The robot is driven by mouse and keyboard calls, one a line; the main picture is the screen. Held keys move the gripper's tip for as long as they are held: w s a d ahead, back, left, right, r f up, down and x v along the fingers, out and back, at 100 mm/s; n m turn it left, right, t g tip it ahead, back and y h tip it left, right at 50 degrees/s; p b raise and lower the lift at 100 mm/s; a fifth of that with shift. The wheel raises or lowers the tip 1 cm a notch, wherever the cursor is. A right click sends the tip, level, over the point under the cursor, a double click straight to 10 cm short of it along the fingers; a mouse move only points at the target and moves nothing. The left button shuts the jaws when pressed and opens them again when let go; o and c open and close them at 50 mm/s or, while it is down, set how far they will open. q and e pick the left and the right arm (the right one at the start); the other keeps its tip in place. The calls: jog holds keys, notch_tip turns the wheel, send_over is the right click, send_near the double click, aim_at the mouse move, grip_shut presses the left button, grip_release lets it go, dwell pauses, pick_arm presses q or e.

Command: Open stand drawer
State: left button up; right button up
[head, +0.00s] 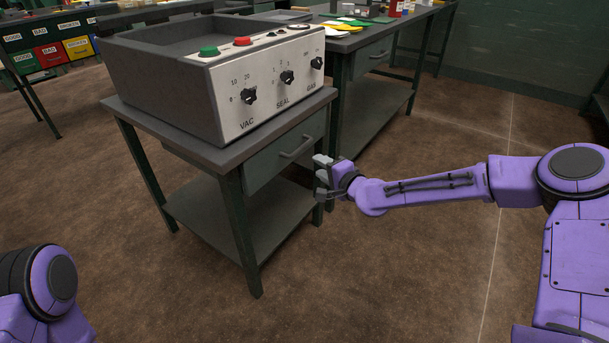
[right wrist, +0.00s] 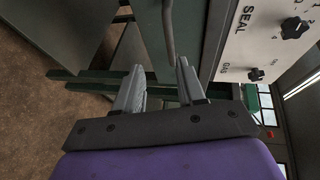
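The green stand (head: 240,225) carries a drawer (head: 270,165) under its top, and the drawer looks closed. Its grey bar handle (head: 297,147) sits on the drawer front; the handle also shows in the right wrist view (right wrist: 168,32). My right gripper (head: 320,176) is just right of the drawer front, a little lower than the handle in the head view. In the right wrist view its two fingers (right wrist: 158,88) are apart with nothing between them. The handle lies beyond the fingertips, apart from them. My left gripper is out of view.
A grey sealing machine (head: 265,88) with knobs and buttons stands on the stand. A workbench (head: 375,45) with papers is behind it. Bins (head: 48,54) are on a rack at the back left. The floor in front of the stand is clear.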

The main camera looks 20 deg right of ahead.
aim_at(303, 148)
pick_arm(q)
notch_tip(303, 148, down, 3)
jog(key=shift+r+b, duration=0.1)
jog(key=shift+b, duration=0.9)
pick_arm(e)
jog(key=x, duration=0.3)
jog(key=r+x, duration=0.1)
jog(key=x, duration=0.3)
jog(key=d+x, duration=0.1)
jog(key=x, duration=0.2)
jog(key=shift+w+a+r, duration=0.15)
jog(key=shift+w+r, duration=0.1)
jog(key=shift+w, duration=0.4)
grip_shut()
